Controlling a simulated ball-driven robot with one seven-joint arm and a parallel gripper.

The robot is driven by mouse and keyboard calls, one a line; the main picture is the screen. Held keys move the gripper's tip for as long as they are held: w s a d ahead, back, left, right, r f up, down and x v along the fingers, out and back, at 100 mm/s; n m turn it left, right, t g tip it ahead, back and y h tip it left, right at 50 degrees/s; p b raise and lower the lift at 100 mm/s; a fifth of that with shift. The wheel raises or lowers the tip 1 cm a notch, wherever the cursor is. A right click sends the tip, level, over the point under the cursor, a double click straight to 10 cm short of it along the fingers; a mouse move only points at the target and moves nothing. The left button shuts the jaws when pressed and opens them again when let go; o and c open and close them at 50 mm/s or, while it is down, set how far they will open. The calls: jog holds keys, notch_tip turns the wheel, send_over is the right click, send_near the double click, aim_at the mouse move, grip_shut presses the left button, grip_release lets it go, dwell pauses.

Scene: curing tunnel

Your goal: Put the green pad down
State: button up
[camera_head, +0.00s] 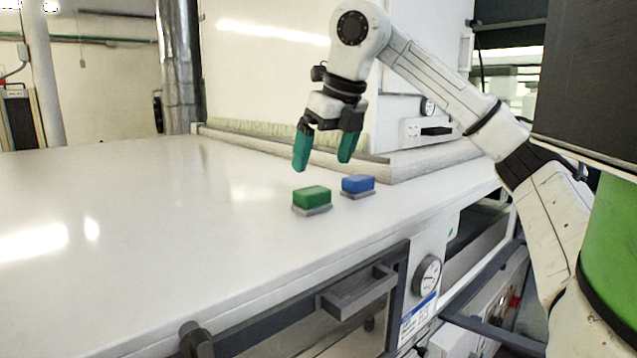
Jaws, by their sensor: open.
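The green pad (312,195) is a small block with a grey base, sitting flat on the white table top (150,220) near its right side. My gripper (325,163) is above and slightly behind the green pad in the picture, with its two teal fingers spread apart. The gripper is open and nothing shows between the fingers. It appears clear of the pad. The pad's far side is hidden.
A blue pad (358,184) on a grey base sits just right of the green pad. A white cabinet (275,70) rises behind, with a raised ledge at its foot. The table's left part is clear. A grey handle (358,293) juts from the front below the edge.

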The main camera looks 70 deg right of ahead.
jog(key=shift+v, duration=1.55)
jog(key=shift+w+a, duration=0.1)
